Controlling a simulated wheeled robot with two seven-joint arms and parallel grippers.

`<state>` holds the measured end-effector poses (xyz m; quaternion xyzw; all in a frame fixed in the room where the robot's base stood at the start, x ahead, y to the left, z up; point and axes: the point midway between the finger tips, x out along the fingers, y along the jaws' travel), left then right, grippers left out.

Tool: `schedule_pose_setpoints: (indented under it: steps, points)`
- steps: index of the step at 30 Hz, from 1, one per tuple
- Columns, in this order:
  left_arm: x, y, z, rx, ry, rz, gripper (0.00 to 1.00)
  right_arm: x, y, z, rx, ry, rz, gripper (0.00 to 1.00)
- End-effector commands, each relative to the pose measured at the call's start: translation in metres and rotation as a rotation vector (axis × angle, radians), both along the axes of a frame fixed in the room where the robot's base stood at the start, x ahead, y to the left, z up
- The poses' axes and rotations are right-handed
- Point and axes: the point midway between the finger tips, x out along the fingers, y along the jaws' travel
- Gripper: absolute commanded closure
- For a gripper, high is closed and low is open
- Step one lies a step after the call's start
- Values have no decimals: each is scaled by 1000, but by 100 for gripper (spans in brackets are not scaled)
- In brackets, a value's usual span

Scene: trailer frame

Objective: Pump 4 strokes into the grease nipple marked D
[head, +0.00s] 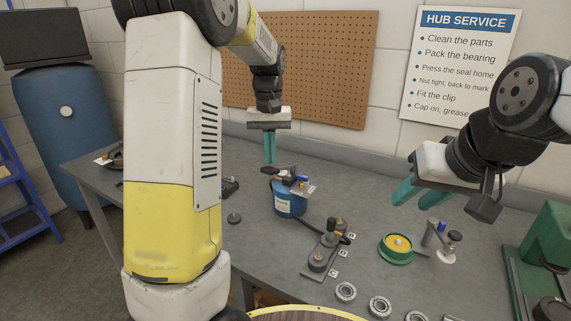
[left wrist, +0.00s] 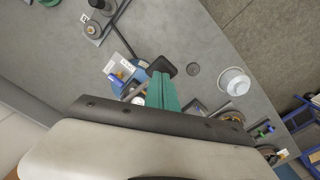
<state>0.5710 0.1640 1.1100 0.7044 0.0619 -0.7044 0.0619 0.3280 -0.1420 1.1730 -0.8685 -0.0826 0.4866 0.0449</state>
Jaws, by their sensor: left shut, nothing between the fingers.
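A blue grease pump (head: 289,199) with a dark top and lever stands on the bench in the head view. It is partly hidden behind the fingers in the left wrist view (left wrist: 128,82). A dark hose runs from it toward a grey bracket (head: 320,262) with several dark round fittings and small white letter tags (head: 343,253). The letters are too small to read, so I cannot tell which nipple is D. My left gripper (head: 270,160) is shut and empty, pointing down above the pump. My right gripper (head: 420,194) is open and empty, its teal fingers apart above the bench at the right.
A green-rimmed yellow tin (head: 396,247) and a small upright tool (head: 449,246) stand right of the bracket. Several bearings (head: 380,306) lie along the front. A green press (head: 545,240) stands far right. A white cup (left wrist: 234,82) shows in the left wrist view.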

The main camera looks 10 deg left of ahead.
Motion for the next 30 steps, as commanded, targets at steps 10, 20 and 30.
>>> schedule_pose_setpoints:
  steps: [10,20,30]
  points:
    - [0,0,0,0,0,0,100,0,0,0,0,0,0,65]
    - [0,0,-9,0,2,0,100,0,0,0,0,0,0,65]
    - [-2,1,-17,0,1,0,100,0,0,0,0,0,0,65]
